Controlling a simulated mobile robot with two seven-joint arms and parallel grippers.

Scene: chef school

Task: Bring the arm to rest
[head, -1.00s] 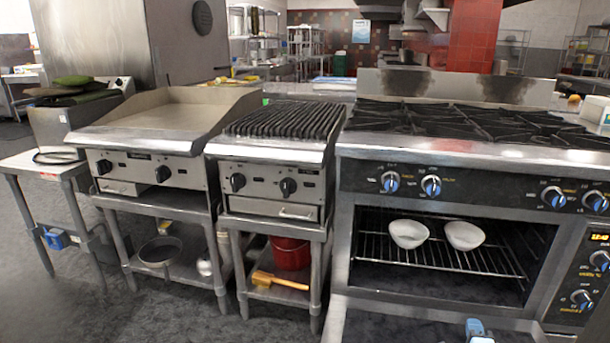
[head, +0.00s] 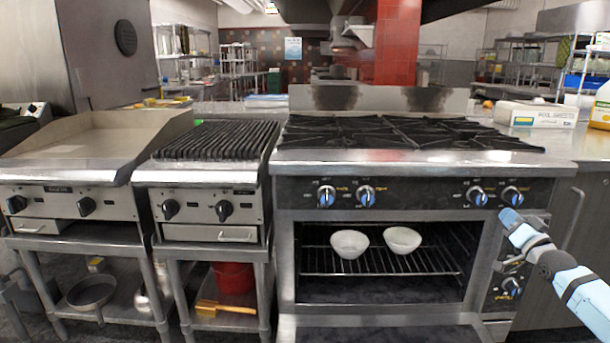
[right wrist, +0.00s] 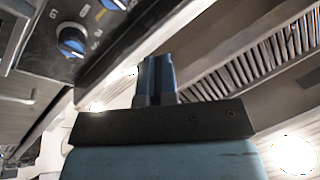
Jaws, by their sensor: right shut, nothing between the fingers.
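My right arm comes in from the right edge of the head view, with its light blue and black right gripper (head: 510,218) in front of the range's right-hand knobs. In the right wrist view the two blue fingers of that gripper (right wrist: 155,75) are together with nothing between them. A blue range knob (right wrist: 72,40) shows at the upper left of that view, apart from the fingers. My left gripper is in neither view.
The range (head: 410,187) has an open oven with two white bowls (head: 349,244) (head: 402,239) on its rack (head: 390,264). A grill (head: 213,140) and a griddle (head: 90,140) stand to its left. A box (head: 537,114) sits on the right counter. Floor shows at the lower left.

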